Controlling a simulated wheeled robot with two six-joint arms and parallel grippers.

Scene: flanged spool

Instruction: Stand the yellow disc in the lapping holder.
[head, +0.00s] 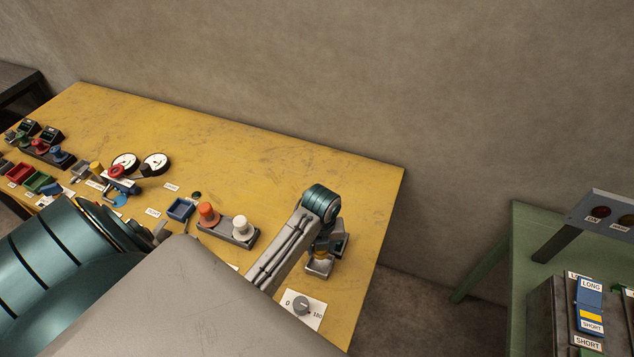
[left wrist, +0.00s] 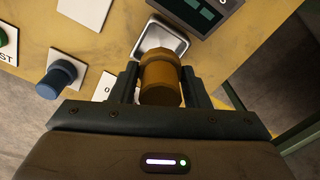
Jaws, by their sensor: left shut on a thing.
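My left gripper (head: 322,248) is near the right end of the yellow table. It is shut on a yellow-brown round piece (left wrist: 161,78), which sits between the two fingers in the left wrist view. The piece shows as a small yellow patch in the head view (head: 320,255). A small scale with a shiny square pan (left wrist: 160,40) is directly beyond the piece. I cannot tell whether the piece touches the pan. I cannot pick out the lapping holder with certainty. My right gripper is not in view.
A dark stand holds an orange knob-shaped piece (head: 208,214) and a white one (head: 240,228). The back of the table is clear.

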